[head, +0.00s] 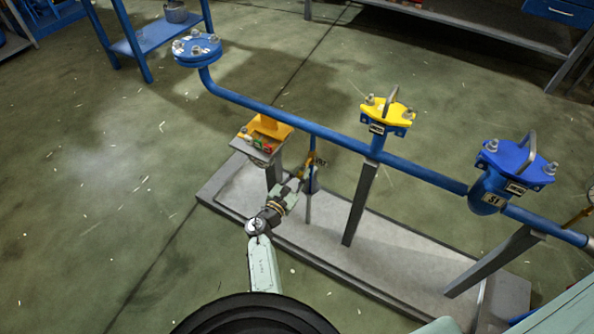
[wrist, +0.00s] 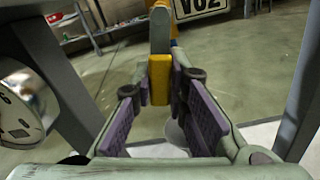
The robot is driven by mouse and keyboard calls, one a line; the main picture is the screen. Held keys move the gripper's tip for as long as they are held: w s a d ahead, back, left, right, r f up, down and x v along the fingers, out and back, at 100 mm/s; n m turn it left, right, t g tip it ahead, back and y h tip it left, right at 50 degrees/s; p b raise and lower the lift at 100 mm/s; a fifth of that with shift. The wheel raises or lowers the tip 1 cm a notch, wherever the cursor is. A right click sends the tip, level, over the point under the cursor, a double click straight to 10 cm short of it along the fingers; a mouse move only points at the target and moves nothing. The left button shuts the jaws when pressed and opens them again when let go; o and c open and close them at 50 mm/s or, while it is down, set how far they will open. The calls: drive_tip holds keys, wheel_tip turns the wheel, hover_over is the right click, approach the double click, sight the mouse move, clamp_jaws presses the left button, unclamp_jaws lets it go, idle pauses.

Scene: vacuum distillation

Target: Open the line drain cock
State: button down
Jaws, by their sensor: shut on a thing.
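The line drain cock (head: 311,158) hangs below the blue pipe in the head view, small and partly hidden by my gripper. My gripper (head: 301,180) is at the cock, above the grey base plate. In the wrist view, the tips of my gripper (wrist: 160,88) are closed on a yellow handle (wrist: 160,72), with the purple pads on either side of it. A grey bar rises behind the handle. A white tag reading V02 (wrist: 201,6) is just beyond it.
The blue pipe (head: 270,113) runs above my gripper. A yellow-topped valve (head: 387,110) and a blue valve tagged S1 (head: 513,165) sit along it. Grey supports (head: 360,205) stand on the base plate (head: 400,255). A round gauge (wrist: 20,110) is close on the left in the wrist view.

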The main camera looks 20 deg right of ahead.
drive_tip(key=shift+s+d+f+n+p, duration=0.1)
drive_tip(key=shift+s+d+n+p, duration=0.1)
drive_tip(key=shift+n, duration=0.35)
drive_tip(key=shift+s+d+n+p, duration=0.1)
drive_tip(key=shift+s+n+p, duration=0.1)
drive_tip(key=shift+n, duration=0.35)
drive_tip(key=c, duration=1.6)
unclamp_jaws()
drive_tip(key=shift+o, duration=0.2)
drive_tip(key=v, duration=1.2)
